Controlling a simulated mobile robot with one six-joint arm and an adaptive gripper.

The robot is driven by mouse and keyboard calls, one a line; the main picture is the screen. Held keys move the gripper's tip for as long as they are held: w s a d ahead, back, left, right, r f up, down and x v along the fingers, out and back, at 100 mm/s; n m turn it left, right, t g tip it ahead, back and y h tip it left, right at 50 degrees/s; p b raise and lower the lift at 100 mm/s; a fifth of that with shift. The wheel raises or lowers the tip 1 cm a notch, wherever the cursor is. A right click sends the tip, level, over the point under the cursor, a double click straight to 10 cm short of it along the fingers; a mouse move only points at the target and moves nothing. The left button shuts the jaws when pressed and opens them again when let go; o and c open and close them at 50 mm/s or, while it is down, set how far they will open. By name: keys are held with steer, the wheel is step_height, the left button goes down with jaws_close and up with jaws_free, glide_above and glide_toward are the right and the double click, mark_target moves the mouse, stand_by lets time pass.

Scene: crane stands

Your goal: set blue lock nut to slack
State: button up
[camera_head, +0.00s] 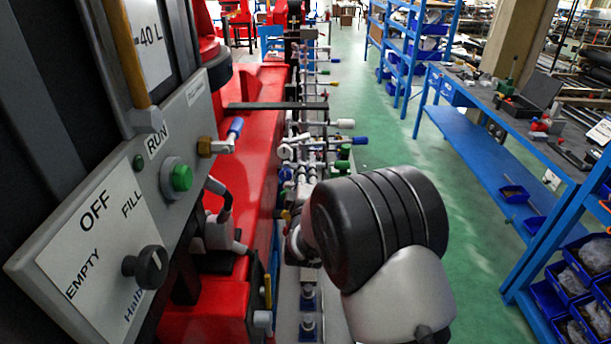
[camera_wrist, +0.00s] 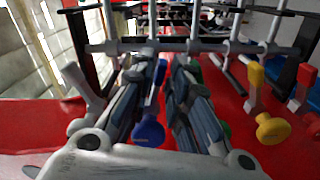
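A round blue knob (camera_wrist: 149,132), which looks like the blue lock nut, shows in the wrist view between the fingers of my gripper (camera_wrist: 166,70), nearer the left finger. A narrow blue piece (camera_wrist: 161,74) runs up above it. The two fingers are apart with a gap between them and do not clearly grip anything. Whether the left finger touches the knob cannot be told. In the head view my dark arm joint hides my gripper. Small blue parts show there on the row of valves, one (camera_head: 286,174) left of my arm; which one is the lock nut is unclear.
A yellow knob (camera_wrist: 272,129) and a red handle (camera_wrist: 301,88) stand right of my gripper. Grey pipes (camera_wrist: 190,46) cross ahead. A control panel (camera_head: 120,220) with a green button (camera_head: 182,177) is at left. The green floor (camera_head: 400,160) right of the rig is clear, beside a blue workbench (camera_head: 490,150).

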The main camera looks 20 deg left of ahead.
steer(key=shift+c, duration=0.3)
jaws_close()
steer(key=shift+f+m+b, duration=0.3)
steer(key=shift+m+b, duration=0.3)
steer(key=shift+b, duration=0.25)
